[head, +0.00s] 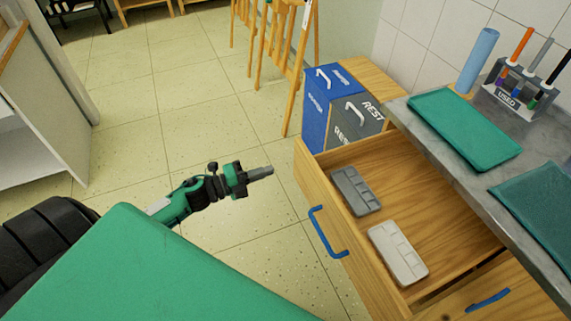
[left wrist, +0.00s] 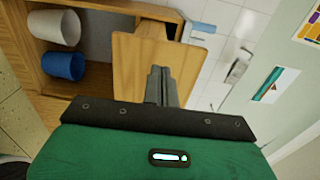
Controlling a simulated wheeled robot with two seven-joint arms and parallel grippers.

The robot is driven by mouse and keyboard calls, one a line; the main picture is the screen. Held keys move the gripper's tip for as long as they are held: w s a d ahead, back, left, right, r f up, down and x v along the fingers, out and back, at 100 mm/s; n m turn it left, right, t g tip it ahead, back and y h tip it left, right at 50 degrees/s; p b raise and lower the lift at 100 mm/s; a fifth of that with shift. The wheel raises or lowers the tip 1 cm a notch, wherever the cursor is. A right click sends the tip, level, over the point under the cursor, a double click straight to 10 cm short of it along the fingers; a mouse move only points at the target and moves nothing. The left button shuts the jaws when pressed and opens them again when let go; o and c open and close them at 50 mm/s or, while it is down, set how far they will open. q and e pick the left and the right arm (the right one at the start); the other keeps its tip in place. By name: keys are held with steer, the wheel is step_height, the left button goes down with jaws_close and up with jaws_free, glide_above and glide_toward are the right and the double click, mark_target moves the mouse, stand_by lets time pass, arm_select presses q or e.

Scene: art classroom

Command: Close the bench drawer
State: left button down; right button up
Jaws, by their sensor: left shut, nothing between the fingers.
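The wooden bench drawer (head: 310,181) stands pulled out from under the grey worktop in the head view. Its blue handle (head: 325,235) is on the front, which faces left. Inside lie a dark grey palette (head: 355,191) and a white palette (head: 398,252). My left gripper (head: 268,172) is shut and empty, left of the drawer front with a gap of floor showing between them in the picture. In the left wrist view its shut fingers (left wrist: 160,85) overlap a wooden panel (left wrist: 127,62); I cannot tell the distance. My right gripper is not in view.
Blue and grey bins (head: 352,122) stand behind the drawer's far side. Green mats (head: 465,128) and a tool holder (head: 512,100) are on the worktop (head: 425,135). Wooden easels (head: 290,65) stand further back.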

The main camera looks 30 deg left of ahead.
mark_target(296, 162)
arm_select(q)
steer(key=x, duration=0.5)
steer(key=shift+w+d, duration=0.15)
steer(key=shift+w, duration=0.1)
steer(key=shift+w+d, duration=0.3)
steer(key=shift+w, duration=0.05)
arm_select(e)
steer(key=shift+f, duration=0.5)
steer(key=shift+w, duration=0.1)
